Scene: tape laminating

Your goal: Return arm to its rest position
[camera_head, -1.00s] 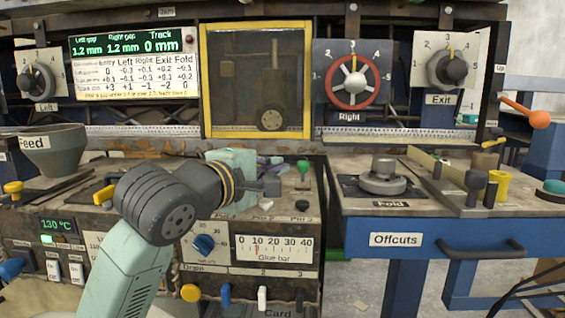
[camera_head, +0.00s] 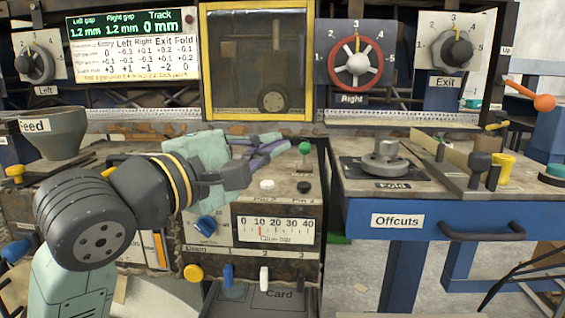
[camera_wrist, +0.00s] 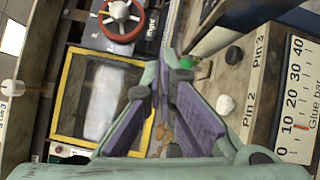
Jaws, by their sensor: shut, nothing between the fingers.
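My arm comes into the head view from the lower left, bent at a large dark joint. My gripper (camera_head: 279,143) is above the control bench, in front of the lower edge of the yellow-framed window, pointing right and away. Its fingers with purple pads show in the wrist view (camera_wrist: 172,68), closing together at the tips with nothing held between them. Parts of the bench top behind the wrist are hidden.
The red handwheel (camera_head: 355,63) is behind. The blue offcuts table (camera_head: 360,218) stands right, with the fold disc (camera_head: 385,160) on top.

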